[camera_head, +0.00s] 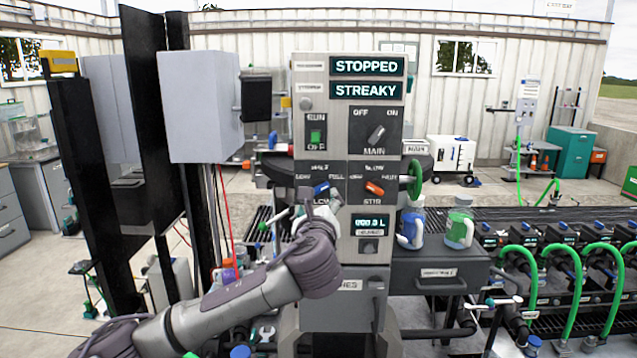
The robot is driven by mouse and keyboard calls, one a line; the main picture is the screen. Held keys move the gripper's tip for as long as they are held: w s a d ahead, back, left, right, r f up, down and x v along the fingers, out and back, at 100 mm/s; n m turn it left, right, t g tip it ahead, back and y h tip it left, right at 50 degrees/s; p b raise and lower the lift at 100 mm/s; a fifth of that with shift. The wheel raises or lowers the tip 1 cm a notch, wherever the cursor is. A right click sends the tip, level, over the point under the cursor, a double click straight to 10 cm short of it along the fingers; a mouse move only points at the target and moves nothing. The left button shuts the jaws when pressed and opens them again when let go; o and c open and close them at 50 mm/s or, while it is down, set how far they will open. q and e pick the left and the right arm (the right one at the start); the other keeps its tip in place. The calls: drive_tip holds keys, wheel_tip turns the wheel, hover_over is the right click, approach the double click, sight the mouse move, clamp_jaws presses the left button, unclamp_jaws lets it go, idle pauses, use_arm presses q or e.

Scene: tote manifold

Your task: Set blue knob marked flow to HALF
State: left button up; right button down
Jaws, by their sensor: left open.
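The blue knob (321,188) is on the grey control panel (312,262), left of an orange knob (374,188) marked STIR. The blue knob's handle looks tilted, its right end higher. Small lettering arcs above it, too small to read surely. The label below it is partly hidden by my left gripper (319,204). That gripper is open, in front of the panel just below the blue knob, its fingertips close to it. I cannot tell whether they touch it. My right gripper is out of view.
Displays above read STOPPED and STREAKY (366,90). A MAIN switch (376,134) and a RUN/OFF switch (316,135) sit above the knobs. A green handwheel (414,180) stands out at the right. A grey box (199,107) is at the left.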

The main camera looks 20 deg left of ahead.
sight(318, 188)
use_arm(q)
drive_tip(key=p+x, duration=0.3)
drive_tip(key=x, duration=0.4)
drive_tip(key=shift+w+a+r, duration=0.1)
drive_tip(key=shift+w, duration=0.25)
drive_tip(key=shift+w+a, duration=0.15)
drive_tip(key=shift+w, duration=0.45)
drive_tip(key=shift+c, duration=0.3)
drive_tip(key=c, duration=1.1)
